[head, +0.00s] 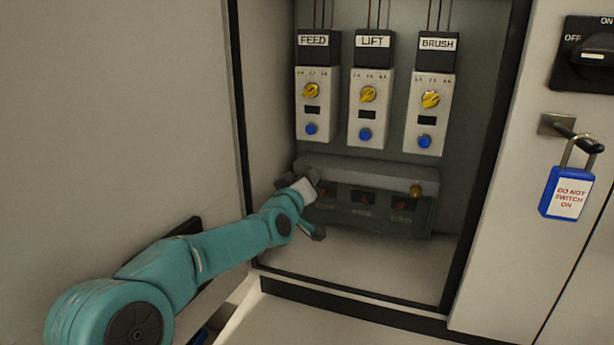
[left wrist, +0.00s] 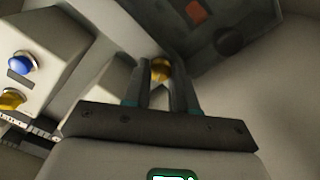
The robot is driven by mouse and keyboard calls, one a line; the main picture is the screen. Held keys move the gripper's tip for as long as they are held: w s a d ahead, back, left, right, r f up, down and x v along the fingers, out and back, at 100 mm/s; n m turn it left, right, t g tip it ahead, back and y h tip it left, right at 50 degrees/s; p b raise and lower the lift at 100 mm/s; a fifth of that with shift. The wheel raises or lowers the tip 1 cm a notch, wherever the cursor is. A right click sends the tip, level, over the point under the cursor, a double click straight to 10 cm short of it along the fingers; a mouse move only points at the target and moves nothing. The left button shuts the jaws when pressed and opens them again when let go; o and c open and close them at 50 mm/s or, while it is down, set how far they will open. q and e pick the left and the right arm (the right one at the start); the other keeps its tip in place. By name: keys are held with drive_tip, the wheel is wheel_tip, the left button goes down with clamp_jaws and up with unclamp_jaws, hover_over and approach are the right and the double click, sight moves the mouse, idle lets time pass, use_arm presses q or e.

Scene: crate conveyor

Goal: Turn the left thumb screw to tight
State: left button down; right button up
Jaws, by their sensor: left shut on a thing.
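A grey cover (head: 350,167) with a dark see-through front sits low in the open cabinet, below the three modules. A brass thumb screw (head: 416,190) shows at its right end. My left gripper (head: 308,180) is at the cover's left end and hides the left thumb screw in the head view. In the left wrist view, the brass left thumb screw (left wrist: 160,69) sits between the tips of my two fingers (left wrist: 160,84), and the gripper is shut on it. The screw's turn position cannot be read. My right gripper is in neither view.
Modules marked FEED (head: 312,105), LIFT (head: 369,105) and BRUSH (head: 430,105) hang above, with yellow knobs and blue buttons. A blue padlock (head: 566,192) hangs at right below a black switch (head: 590,56). The cabinet floor (head: 345,262) is clear.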

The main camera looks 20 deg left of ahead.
use_arm(q)
drive_tip(key=shift+m+p, duration=0.7)
drive_tip(key=shift+m, duration=1.6)
drive_tip(key=c, duration=0.9)
unclamp_jaws()
drive_tip(key=shift+s, duration=0.1)
drive_tip(key=s, duration=0.5)
drive_tip(key=s+b, duration=0.1)
drive_tip(key=s, duration=1)
drive_tip(key=shift+s+a+b, duration=0.1)
drive_tip(key=shift+a+b, duration=0.2)
